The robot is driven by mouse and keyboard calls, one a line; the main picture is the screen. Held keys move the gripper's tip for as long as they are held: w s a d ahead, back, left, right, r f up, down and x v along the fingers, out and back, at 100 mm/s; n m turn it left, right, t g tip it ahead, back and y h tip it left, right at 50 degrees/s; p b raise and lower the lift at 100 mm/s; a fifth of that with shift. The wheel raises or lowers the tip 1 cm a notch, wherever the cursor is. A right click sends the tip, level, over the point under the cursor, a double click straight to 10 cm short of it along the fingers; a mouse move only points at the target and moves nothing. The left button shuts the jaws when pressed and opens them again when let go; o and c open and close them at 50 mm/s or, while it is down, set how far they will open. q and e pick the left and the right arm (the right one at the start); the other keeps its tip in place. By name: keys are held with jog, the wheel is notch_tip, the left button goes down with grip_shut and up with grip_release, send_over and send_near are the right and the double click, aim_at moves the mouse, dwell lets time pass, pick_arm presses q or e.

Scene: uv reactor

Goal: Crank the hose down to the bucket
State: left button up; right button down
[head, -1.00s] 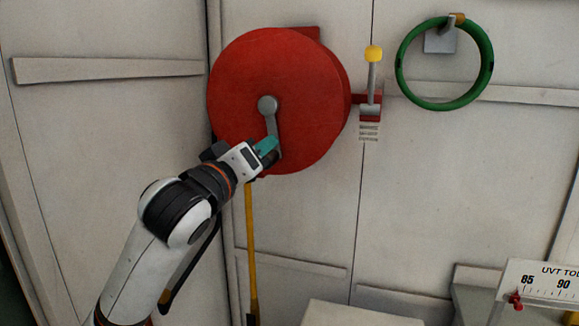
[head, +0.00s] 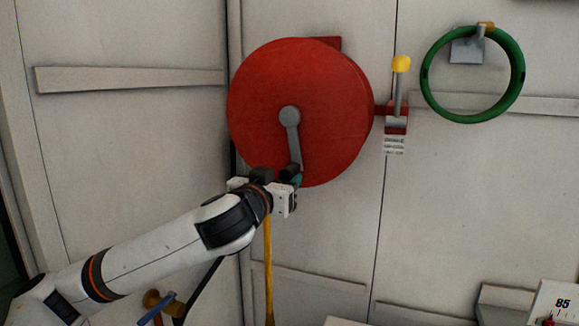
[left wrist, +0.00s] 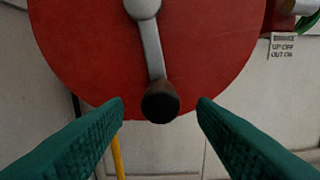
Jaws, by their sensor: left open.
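The red hose reel (head: 335,105) is mounted on the wall in the head view. Its grey crank arm (head: 294,145) hangs down from the hub, tilted slightly right. In the left wrist view the dark crank knob (left wrist: 160,101) is at the crank's lower end, between the fingers and beyond their tips. My left gripper (head: 296,180) is open at the reel's lower edge; its green fingers also show in the left wrist view (left wrist: 160,108). The yellow hose (head: 268,270) hangs below the reel. Its lower end and the bucket are not visible. My right gripper is not in view.
A yellow-topped lever (head: 400,85) on a red bracket stands right of the reel, above a small label. A green ring (head: 432,100) hangs farther right. A white gauge sign (head: 560,300) is at lower right. The wall between is mostly clear.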

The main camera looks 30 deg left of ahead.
aim_at(285, 176)
pick_arm(q)
jog(key=shift+p+x, duration=0.65)
jog(key=shift+x, duration=1.9)
jog(key=shift+d, duration=0.1)
grip_shut()
